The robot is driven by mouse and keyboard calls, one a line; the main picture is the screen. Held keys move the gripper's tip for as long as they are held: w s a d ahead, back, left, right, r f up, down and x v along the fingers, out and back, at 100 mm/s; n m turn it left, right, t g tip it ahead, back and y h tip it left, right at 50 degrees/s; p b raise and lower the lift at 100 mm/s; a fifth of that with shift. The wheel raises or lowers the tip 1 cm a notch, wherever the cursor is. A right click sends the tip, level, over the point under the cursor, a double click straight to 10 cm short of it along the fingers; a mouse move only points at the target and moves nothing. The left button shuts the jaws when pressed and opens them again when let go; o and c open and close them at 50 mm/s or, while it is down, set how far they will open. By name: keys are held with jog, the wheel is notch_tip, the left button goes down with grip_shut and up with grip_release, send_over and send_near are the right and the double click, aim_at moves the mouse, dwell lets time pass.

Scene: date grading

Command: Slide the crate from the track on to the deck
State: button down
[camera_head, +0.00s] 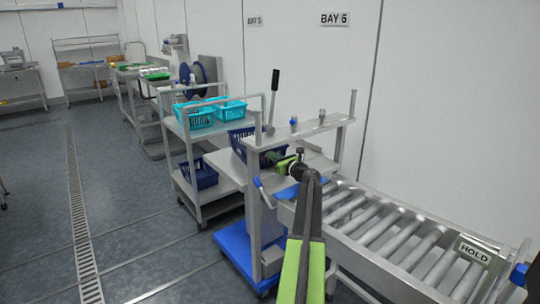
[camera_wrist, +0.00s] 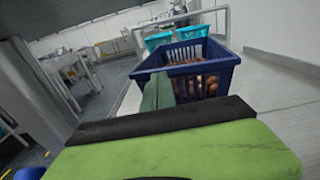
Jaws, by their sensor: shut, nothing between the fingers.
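A dark blue slatted crate (camera_wrist: 205,82) holding brown dates stands upright on a light grey surface in the wrist view. In the head view the crate (camera_head: 238,138) is partly hidden behind the trolley's frame and sits on the grey deck (camera_head: 228,168). The roller track (camera_head: 385,235) to the right shows bare rollers. My gripper (camera_head: 279,160) is at the track-side end of the deck, pointing toward the crate. In the wrist view my gripper (camera_wrist: 157,92) is shut and empty in front of the crate's near side; I cannot tell if it touches.
A lever (camera_head: 273,95) and an overhead bar (camera_head: 300,130) stand over the deck. A cart beyond carries turquoise baskets (camera_head: 195,117) and a dark blue basket (camera_head: 199,175) below. A HOLD sign (camera_head: 474,252) is on the track. The floor at left is clear.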

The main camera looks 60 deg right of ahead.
jog(key=v, duration=1)
jog(key=shift+s, duration=0.4)
jog(key=shift+d+r, duration=0.1)
